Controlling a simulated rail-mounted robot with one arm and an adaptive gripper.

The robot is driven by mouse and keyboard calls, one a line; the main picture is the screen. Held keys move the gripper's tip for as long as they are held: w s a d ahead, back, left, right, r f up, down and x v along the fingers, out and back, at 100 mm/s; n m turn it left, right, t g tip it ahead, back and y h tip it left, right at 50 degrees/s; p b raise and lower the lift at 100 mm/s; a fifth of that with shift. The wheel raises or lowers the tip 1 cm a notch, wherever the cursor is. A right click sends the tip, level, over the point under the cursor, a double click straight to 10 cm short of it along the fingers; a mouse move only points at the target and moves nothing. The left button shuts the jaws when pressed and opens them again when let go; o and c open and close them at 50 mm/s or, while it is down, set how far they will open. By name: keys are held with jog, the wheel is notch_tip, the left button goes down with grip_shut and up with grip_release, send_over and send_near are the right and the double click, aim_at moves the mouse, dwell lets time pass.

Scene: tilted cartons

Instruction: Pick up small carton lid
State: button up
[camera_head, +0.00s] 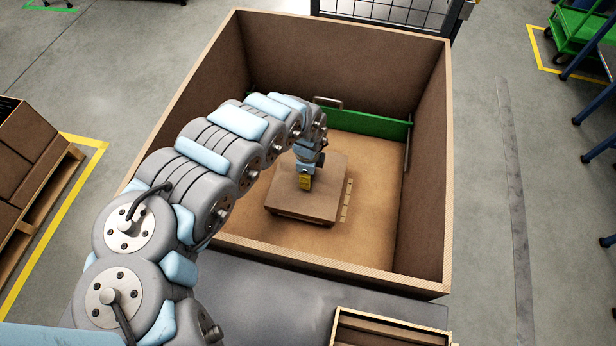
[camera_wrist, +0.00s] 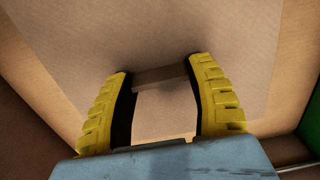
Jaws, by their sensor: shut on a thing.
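The small carton lid (camera_head: 325,195) is a flat brown square slab inside the big open-topped crate, with its top facing up. My gripper (camera_head: 306,183) points down onto the upper middle of the lid. In the wrist view the lid's surface (camera_wrist: 150,35) fills much of the picture. There the yellow fingers of my gripper (camera_wrist: 163,105) are shut on a raised brown block (camera_wrist: 165,112) at the lid, one finger on each side. A dark shadow edge runs along the lid's front. I cannot tell whether the lid rests on something or hangs clear.
The big crate's tall brown walls (camera_head: 429,180) surround the lid and my gripper. A green bar (camera_head: 370,136) lies along the back wall. Pale strips (camera_head: 346,203) lie right of the lid. A smaller wooden box (camera_head: 390,335) stands outside, at the front right.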

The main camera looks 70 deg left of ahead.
jog(key=shift+r+p, duration=1.15)
jog(key=shift+r, duration=0.15)
jog(key=s+d+r+p, duration=0.1)
jog(key=r+p, duration=0.1)
jog(key=p, duration=0.1)
jog(key=s+d+r+p, duration=0.1)
jog(key=r+p, duration=0.1)
jog(key=r, duration=0.1)
jog(key=s+d+r+p, duration=0.1)
jog(key=d+r+p, duration=0.1)
jog(key=p, duration=0.1)
jog(key=shift+s+r+p, duration=0.15)
jog(key=shift+r+p, duration=0.05)
jog(key=shift+p, duration=0.1)
jog(key=s+d+r+p, duration=0.1)
jog(key=d+p, duration=0.1)
jog(key=p, duration=0.2)
jog(key=s+d+r+p, duration=0.1)
jog(key=s+d+p, duration=0.1)
jog(key=p, duration=0.2)
jog(key=s+d+r+p, duration=0.1)
jog(key=s+d+p, duration=0.1)
jog(key=p, duration=0.3)
jog(key=shift+s+d, duration=0.2)
jog(key=shift+d, duration=0.1)
